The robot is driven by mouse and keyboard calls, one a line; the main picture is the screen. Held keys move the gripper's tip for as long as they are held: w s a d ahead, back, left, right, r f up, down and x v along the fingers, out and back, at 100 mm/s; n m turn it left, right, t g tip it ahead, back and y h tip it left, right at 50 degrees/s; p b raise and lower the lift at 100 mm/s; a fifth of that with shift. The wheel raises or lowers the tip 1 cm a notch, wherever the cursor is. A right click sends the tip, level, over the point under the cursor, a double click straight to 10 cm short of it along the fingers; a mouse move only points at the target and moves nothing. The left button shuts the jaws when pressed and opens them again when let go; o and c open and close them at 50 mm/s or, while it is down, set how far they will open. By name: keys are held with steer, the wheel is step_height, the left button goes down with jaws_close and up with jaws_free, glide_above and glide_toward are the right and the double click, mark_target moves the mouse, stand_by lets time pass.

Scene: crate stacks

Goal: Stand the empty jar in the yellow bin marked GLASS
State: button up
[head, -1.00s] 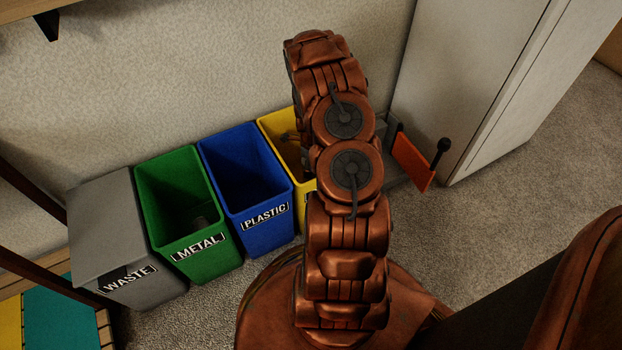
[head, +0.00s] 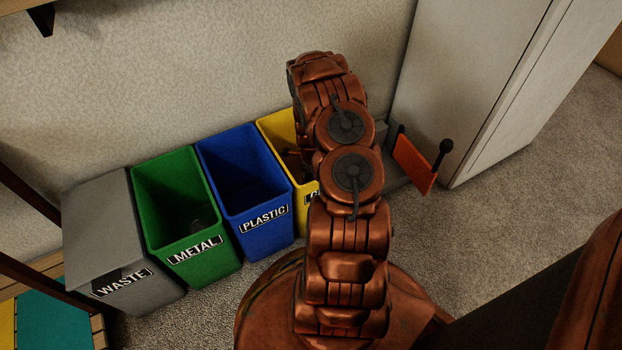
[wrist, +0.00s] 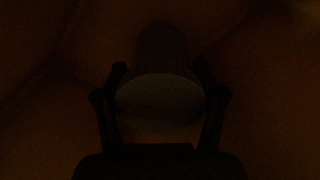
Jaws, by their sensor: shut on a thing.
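The yellow bin (head: 276,123) stands at the right end of the bin row in the head view. My arm covers most of it and nearly all of its label. My wrist reaches down into the bin; the head view does not show the fingertips. In the very dark wrist view, my gripper (wrist: 161,84) is shut on the jar (wrist: 160,100), with a finger on either side of its round, greyish end. Dim orange-brown bin walls surround them. Whether the jar touches the bin floor I cannot tell.
A blue PLASTIC bin (head: 266,225) stands left of the yellow one, then a green METAL bin (head: 198,257) and a grey lidded WASTE bin (head: 130,287). An orange panel (head: 413,164) and a tall pale cabinet (head: 464,80) are at the right. The wall is close behind.

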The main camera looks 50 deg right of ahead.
steer(key=o, duration=1.3)
